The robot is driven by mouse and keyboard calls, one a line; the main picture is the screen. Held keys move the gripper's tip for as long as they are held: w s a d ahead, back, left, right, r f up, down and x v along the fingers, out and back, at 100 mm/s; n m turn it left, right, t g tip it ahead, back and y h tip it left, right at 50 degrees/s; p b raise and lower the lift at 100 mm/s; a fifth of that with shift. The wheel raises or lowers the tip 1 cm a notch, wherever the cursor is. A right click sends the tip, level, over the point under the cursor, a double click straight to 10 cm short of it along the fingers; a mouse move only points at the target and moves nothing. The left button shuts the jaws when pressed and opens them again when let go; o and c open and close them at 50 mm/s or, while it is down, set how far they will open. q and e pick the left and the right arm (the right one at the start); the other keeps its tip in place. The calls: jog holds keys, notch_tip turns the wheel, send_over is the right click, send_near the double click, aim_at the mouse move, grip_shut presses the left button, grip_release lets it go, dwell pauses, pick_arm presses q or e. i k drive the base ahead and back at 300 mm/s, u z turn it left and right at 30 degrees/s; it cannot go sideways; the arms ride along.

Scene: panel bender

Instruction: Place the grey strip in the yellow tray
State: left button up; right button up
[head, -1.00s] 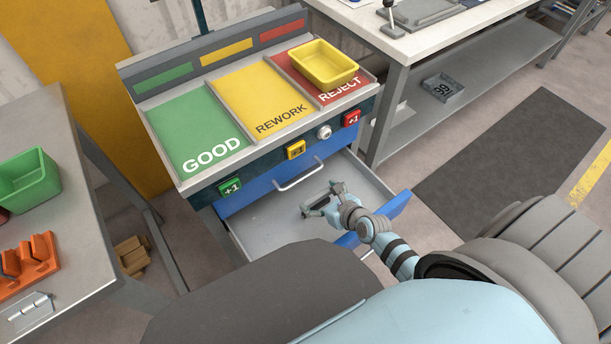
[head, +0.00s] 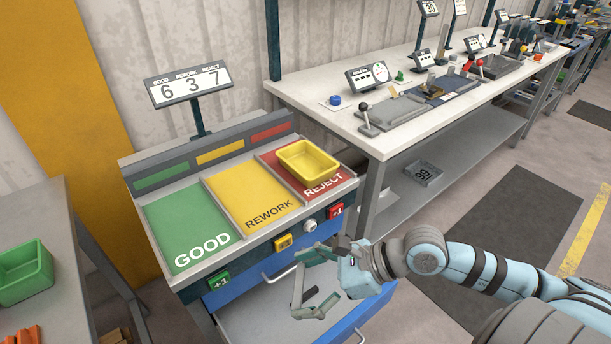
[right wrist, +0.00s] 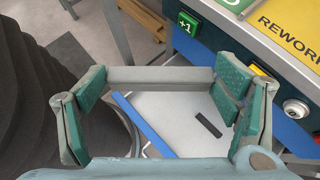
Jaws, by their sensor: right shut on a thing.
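The grey strip (right wrist: 160,75) is a straight bar held end to end between the two fingers of my right gripper (right wrist: 161,82). In the head view, the strip (head: 298,288) and my right gripper (head: 301,284) are over the open blue drawer (head: 262,325), in front of the sorting stand. The yellow tray (head: 322,173) rests on the red REJECT area at the stand's back right, beyond and above the gripper. It looks empty. My left gripper is not in view.
A small dark bar (head: 311,294) lies in the drawer and also shows in the right wrist view (right wrist: 208,124). The stand has GOOD (head: 180,222) and REWORK (head: 250,195) areas and buttons along its front. A green bin (head: 27,275) stands on the left table.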

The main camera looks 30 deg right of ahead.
aim_at(299, 173)
jog(key=z, duration=0.05)
jog(key=k, duration=0.85)
jog(key=z, duration=2.25)
jog(key=i, duration=3.7)
jog(key=u, duration=4.1)
